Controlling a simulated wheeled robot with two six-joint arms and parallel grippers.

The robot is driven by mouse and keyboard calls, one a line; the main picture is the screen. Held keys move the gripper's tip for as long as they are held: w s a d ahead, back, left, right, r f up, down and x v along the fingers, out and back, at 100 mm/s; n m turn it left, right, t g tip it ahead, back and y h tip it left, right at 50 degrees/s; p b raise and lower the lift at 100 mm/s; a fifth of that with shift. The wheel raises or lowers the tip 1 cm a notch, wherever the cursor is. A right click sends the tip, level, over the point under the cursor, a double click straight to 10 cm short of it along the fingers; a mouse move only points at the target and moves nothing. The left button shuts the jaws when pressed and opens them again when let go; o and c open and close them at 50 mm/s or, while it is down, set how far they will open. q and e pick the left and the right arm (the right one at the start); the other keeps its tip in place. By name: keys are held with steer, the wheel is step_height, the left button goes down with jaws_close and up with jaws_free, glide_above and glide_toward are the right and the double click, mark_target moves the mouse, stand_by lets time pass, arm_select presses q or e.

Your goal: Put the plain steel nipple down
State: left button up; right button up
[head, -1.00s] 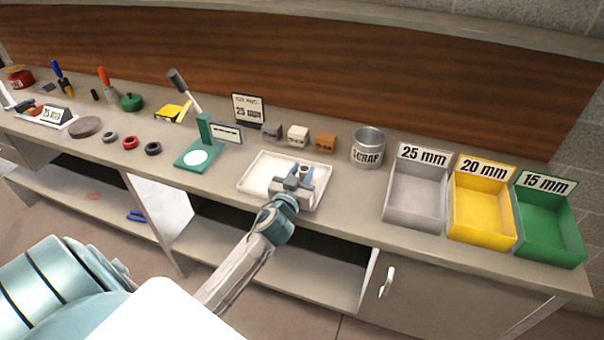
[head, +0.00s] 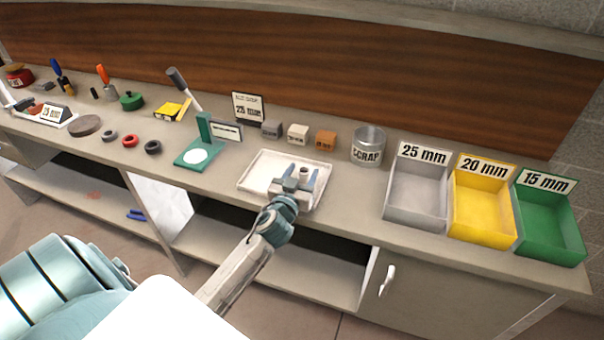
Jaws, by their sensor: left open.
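My left gripper (head: 301,175) is over the right part of the white tray (head: 258,172), with its jaws open. The plain steel nipple (head: 304,171) shows as a small brownish-grey round end between the two fingertips, with a gap to them. It looks upright in the tray; its lower part is hidden behind the gripper, so I cannot see its contact with the tray floor. My right gripper is not in view.
A green gauge stand (head: 198,152) is left of the tray. Small blocks (head: 298,134) and the scrap can (head: 368,146) stand behind. The grey 25 mm (head: 415,209), yellow 20 mm (head: 482,221) and green 15 mm (head: 548,236) bins are at right.

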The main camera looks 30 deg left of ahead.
arm_select(q)
steer(key=b+v, duration=0.3)
steer(key=v, duration=0.8)
steer(key=shift+s, duration=0.35)
steer(key=shift+f, duration=0.2)
